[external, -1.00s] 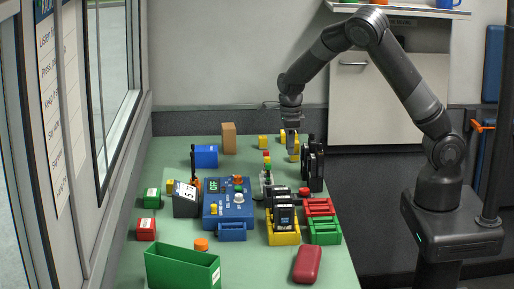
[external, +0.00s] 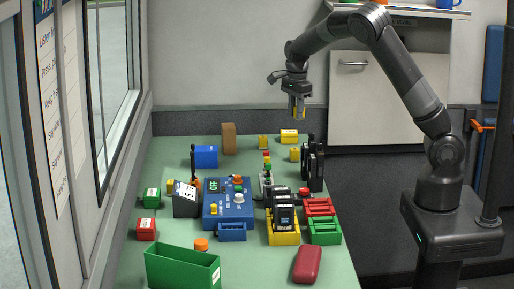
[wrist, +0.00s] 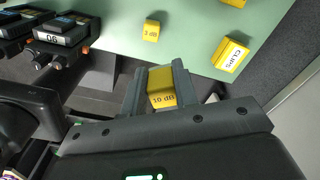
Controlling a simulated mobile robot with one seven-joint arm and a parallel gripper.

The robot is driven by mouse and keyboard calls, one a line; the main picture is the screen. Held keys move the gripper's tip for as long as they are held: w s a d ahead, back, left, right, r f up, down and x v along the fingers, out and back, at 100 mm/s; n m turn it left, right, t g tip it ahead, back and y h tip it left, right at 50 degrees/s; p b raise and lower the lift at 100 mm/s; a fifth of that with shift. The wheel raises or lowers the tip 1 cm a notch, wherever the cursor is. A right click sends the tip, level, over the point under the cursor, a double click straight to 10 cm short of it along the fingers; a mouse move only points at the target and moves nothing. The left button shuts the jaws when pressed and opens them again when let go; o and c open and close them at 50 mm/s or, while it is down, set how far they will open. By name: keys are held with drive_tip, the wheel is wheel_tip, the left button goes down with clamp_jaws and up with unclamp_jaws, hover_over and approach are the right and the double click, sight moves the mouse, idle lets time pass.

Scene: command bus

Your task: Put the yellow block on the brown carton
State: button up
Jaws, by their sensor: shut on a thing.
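My gripper (external: 296,108) is raised above the far right part of the table. It is shut on a yellow block (wrist: 161,88), which reads "10 dB" in the wrist view. In the external view the held block is small and only partly seen between the fingers. The brown carton (external: 228,138) stands upright at the back of the table, left of my gripper and lower than it. The carton is not in the wrist view.
Another yellow block (wrist: 151,30), marked "3 dB", and a yellow box (wrist: 231,55) labelled "CLIPS" stand below my gripper. A third yellow block (external: 263,142) stands right of the carton. A blue box (external: 206,156) is left of it. Black devices (external: 313,165) stand nearer.

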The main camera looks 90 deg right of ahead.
drive_tip(key=w+d+r+n, duration=0.4)
drive_tip(key=w+d+n, duration=0.1)
drive_tip(key=d+n, duration=0.25)
drive_tip(key=n, duration=1.3)
hover_over(233, 128)
wheel_tip(233, 128, down, 5)
drive_tip(key=shift+d+r, duration=0.1)
drive_tip(key=shift+r, duration=0.1)
drive_tip(key=shift+f, duration=2)
drive_tip(key=o, duration=0.5)
drive_tip(key=shift+f, duration=0.15)
drive_tip(key=o, duration=0.5)
